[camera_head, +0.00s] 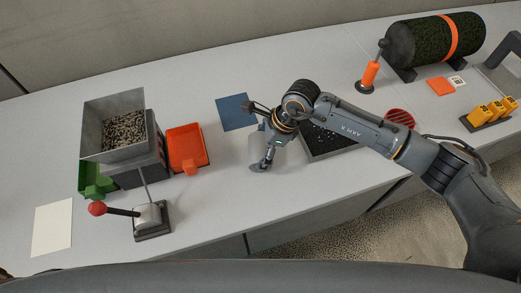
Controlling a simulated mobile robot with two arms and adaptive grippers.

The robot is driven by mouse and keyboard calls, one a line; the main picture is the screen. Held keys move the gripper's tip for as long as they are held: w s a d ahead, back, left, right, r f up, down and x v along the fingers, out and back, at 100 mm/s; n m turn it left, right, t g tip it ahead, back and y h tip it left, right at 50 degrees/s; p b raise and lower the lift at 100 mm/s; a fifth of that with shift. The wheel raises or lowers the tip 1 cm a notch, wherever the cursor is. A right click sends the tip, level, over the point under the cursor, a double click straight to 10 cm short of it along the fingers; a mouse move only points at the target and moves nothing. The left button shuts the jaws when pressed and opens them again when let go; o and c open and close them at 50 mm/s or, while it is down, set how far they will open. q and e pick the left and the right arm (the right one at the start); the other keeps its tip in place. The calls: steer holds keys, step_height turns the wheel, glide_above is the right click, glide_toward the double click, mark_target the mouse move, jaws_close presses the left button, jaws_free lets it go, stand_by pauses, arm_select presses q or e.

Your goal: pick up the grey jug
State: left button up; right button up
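The grey jug (256,146) is a pale grey, roughly cylindrical shape on the table near the middle of the view, partly hidden by my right gripper. My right gripper (257,137) comes in from the right and is over the jug. Its fingers are spread wide, one beyond the far side of the jug and one by its near right side. I cannot tell whether either finger touches the jug. My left gripper is not in view.
A hopper of granules (98,148) stands at left, with a green tray (92,180), an orange tray (186,147) and a red-knobbed lever (150,217). A blue mat (233,112) lies behind the jug. A dark tray (336,152) is under my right arm.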

mark_target(257, 145)
steer(key=shift+c, duration=0.5)
steer(key=shift+r, duration=0.15)
steer(key=shift+w+r, duration=0.1)
steer(key=shift+r, duration=0.15)
step_height(257, 145, up, 2)
steer(key=shift+r+b, duration=0.2)
steer(key=shift+b, duration=0.1)
steer(key=s+r, duration=0.2)
steer(key=s+r+b, duration=0.1)
steer(key=s+r, duration=0.1)
steer(key=shift+s+r, duration=0.2)
steer(key=shift+r, duration=0.2)
steer(key=s+r+b, duration=0.3)
steer(key=s+r, duration=0.2)
steer(key=s, duration=0.5)
steer(key=w+d+f+n+g+h, duration=0.1)
steer(key=w+d+n+g+h, duration=0.1)
steer(key=d+n, duration=0.7)
steer(key=w+d+f+n+g+h, duration=0.2)
steer(key=d+n, duration=0.7)
steer(key=d, duration=0.1)
steer(key=shift+f+g, duration=0.15)
steer(key=shift+g, duration=0.25)
